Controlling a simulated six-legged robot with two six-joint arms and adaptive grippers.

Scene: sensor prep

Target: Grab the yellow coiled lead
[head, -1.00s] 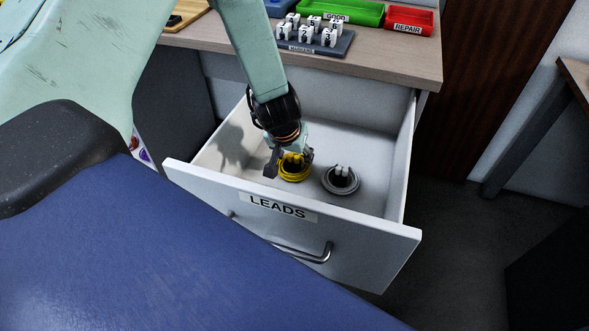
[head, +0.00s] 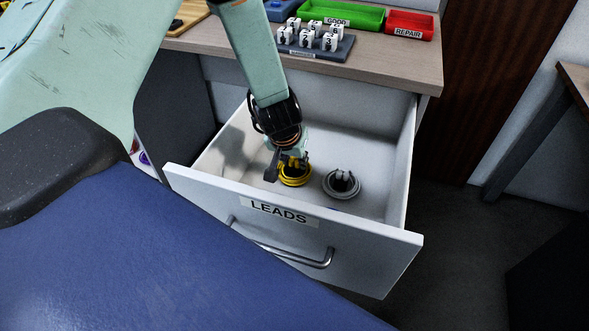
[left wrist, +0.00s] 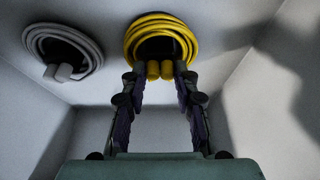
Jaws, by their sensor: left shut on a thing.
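The yellow coiled lead (head: 296,180) lies in the open drawer (head: 292,243) labelled LEADS. It also shows at the top of the left wrist view (left wrist: 160,24), with its two yellow plug ends (left wrist: 160,70) toward me. My left gripper (head: 288,169) reaches down into the drawer at the lead. In the left wrist view its fingers (left wrist: 161,76) are on both sides of the plug ends and shut on them. The gripper hides part of the coil in the head view. My right gripper is in neither view.
A grey coiled lead (head: 342,186) lies to the right in the same drawer. The drawer walls stand close around my gripper. On the desk above are a rack of white numbered markers (head: 318,50), a green GOOD tray (head: 345,14) and a red REPAIR tray (head: 409,25).

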